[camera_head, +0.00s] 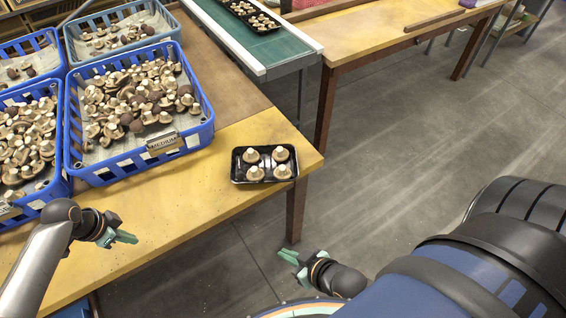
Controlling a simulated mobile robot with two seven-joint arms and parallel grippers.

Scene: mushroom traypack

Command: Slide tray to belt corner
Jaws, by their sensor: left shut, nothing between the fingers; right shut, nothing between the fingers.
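A black tray (238,181) holding several mushrooms lies flat on the yellow wooden table (190,213), close to its right corner. The green belt (238,36) with pale side rails begins behind the table, up and to the right of the blue crates. My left gripper (128,238) is shut and empty over the table's front part, left of and nearer than the tray. My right gripper (284,254) is shut and empty, in front of the table's right edge, below and apart from the tray.
Blue crates of loose mushrooms fill the table's left side; the nearest (108,174) carries a "MEDIUM" label. Another black tray (250,17) of mushrooms sits on the belt's far part. A second wooden table (372,33) stands beyond.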

